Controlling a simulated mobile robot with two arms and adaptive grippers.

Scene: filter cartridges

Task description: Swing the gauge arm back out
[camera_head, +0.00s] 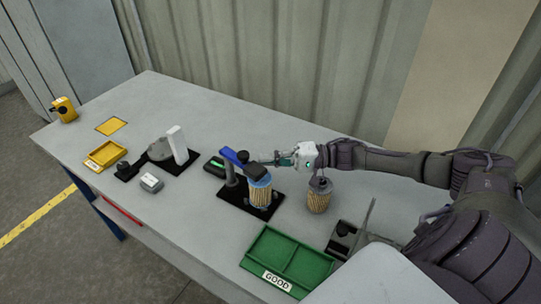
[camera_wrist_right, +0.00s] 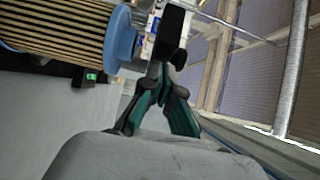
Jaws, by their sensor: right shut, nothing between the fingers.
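My right gripper (camera_head: 266,161) comes in from the right beside the free end of the arm, at the cartridge's top. Its fingers are shut with nothing between them. In the right wrist view, the cartridge (camera_wrist_right: 65,32) is close beside the fingers (camera_wrist_right: 168,62); whether they touch the arm is unclear. My left gripper is out of view.
A second cartridge (camera_head: 319,197) stands to the right, below my right forearm. A green tray marked GOOD (camera_head: 255,260) lies at the front edge. A small box with a green display (camera_head: 215,166), a fixture with a white lever (camera_head: 178,145) and a yellow tray (camera_head: 106,155) are leftward.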

